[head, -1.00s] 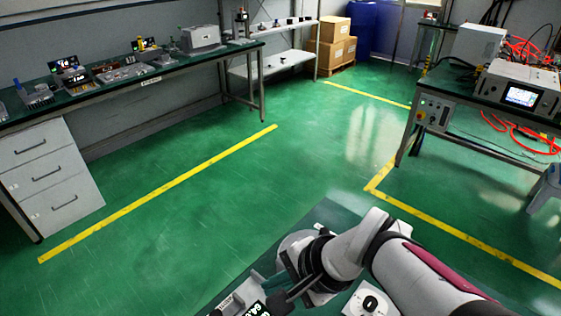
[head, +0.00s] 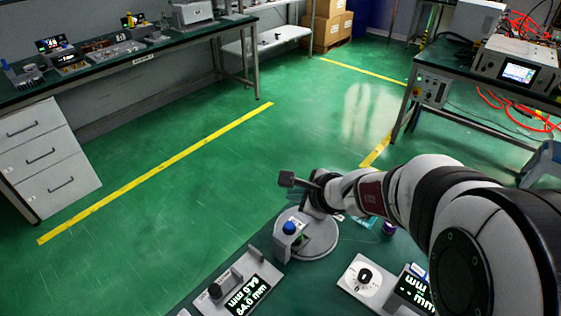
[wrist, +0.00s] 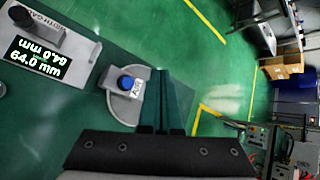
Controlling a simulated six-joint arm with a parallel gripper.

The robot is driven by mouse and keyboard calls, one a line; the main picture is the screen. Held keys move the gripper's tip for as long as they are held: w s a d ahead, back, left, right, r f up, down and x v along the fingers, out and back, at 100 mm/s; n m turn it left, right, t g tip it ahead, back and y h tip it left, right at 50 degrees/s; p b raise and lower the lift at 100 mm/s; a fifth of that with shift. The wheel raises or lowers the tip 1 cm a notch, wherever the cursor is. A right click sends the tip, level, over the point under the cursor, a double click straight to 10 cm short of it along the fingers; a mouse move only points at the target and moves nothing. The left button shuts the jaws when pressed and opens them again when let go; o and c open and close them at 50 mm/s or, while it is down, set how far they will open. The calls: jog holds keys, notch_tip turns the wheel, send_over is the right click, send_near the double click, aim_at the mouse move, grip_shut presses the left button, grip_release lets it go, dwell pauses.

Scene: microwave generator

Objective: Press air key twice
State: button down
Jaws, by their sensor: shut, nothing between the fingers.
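The air key is a blue round button (head: 289,228) on a small grey block standing on a pale round plate (head: 322,240). In the wrist view the blue button (wrist: 126,82) sits beside a label that seems to read AIR (wrist: 136,90). My gripper (head: 287,179) is shut and empty, held above and beyond the button in the head view, apart from it. In the wrist view the dark fingers of my gripper (wrist: 168,95) lie just right of the button's block and hide part of the round plate.
A gauge with a 64.0 mm display (head: 247,296) stands left of the air key on the green bench. A white unit with a black knob (head: 364,276) and another display (head: 414,290) stand to the right. A small purple item (head: 389,228) lies near my arm.

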aim_at(293, 228)
jog(key=shift+f, duration=3.95)
jog(key=shift+f, duration=0.4)
jog(key=shift+f, duration=0.55)
jog(key=shift+r, duration=1)
jog(key=shift+r, duration=2.5)
